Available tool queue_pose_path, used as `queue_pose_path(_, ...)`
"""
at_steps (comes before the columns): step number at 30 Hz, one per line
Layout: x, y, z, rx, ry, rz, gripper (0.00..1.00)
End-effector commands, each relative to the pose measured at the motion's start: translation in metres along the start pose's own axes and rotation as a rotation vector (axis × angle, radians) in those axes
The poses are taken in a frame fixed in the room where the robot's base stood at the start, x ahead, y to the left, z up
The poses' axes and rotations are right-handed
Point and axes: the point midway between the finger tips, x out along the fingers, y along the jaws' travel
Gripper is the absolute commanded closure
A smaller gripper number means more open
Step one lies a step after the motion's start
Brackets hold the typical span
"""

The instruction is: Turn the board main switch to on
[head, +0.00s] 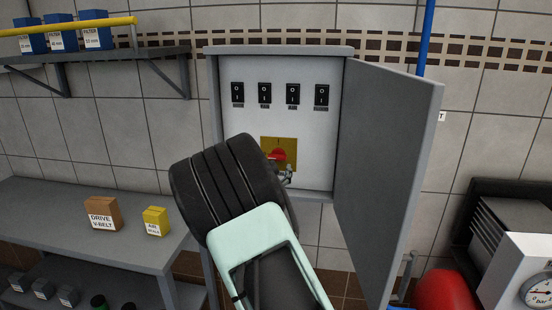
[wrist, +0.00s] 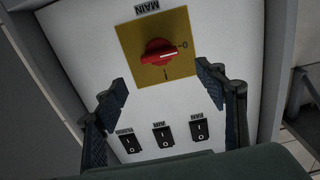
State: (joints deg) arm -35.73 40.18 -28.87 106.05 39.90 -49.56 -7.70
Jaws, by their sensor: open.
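The main switch is a red rotary knob (head: 277,156) on a yellow plate (head: 291,145) inside the grey board cabinet (head: 213,95). The wrist view, turned upside down, shows the knob (wrist: 157,53) with its long axis roughly level, in line with the 0 mark. The I mark sits a quarter turn away. My gripper (wrist: 161,92) is open and empty, its fingers spread left and right in front of the panel, apart from the knob. In the head view my wrist hides most of the gripper and part of the plate.
A row of black rocker switches (head: 265,93) is above the plate. The open cabinet door (head: 385,150) stands at the right. A bench (head: 60,215) with a brown box (head: 103,213) and a yellow box (head: 156,221) is at the left. A red tank (head: 446,291) is at lower right.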

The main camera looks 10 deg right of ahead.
Motion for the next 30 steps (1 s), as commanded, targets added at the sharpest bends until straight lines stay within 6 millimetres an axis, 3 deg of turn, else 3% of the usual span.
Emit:
queue_pose_path(9,0.057,0.001,-0.002,0.0,0.001,0.001,0.35)
queue_pose_path(15,0.08,0.001,-0.001,0.001,0.0,0.0,0.35)
queue_pose_path(30,0.09,0.001,0.0,0.002,-0.001,0.0,0.38)
